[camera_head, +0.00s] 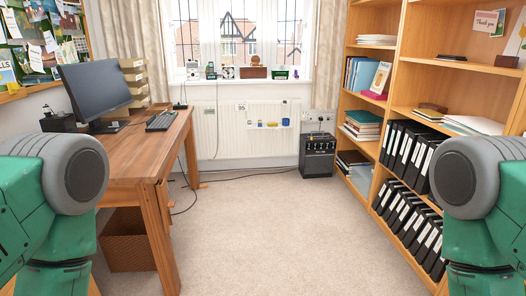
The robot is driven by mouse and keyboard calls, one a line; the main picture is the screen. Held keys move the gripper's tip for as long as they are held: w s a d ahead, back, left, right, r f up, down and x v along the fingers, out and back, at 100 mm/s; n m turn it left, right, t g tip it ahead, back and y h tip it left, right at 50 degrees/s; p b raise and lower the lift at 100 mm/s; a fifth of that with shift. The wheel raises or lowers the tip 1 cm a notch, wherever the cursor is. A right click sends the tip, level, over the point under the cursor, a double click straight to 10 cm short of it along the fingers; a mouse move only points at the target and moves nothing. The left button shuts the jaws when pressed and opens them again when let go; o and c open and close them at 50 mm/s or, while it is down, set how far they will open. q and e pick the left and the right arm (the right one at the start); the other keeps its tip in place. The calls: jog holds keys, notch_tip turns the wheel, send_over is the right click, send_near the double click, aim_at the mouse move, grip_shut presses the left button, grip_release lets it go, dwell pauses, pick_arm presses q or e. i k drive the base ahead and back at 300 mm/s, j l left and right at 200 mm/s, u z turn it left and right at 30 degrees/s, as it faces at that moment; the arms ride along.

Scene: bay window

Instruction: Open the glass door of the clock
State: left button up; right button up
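I cannot clearly make out a clock or its glass door in the head view. A small brown wooden object (254,72) stands on the windowsill (275,82) at the back. It is too small to tell whether it is a clock. Neither of my grippers is in view. Only green and grey parts of my two arms show at the left and right edges, far from the sill.
Wooden shelves (391,62) with binders stand on the right. A black amplifier (317,156) sits by the back wall. The carpet (260,230) between is clear.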

aim_at(228, 71)
jog(key=i+l, duration=0.1)
jog(key=i, duration=1.9)
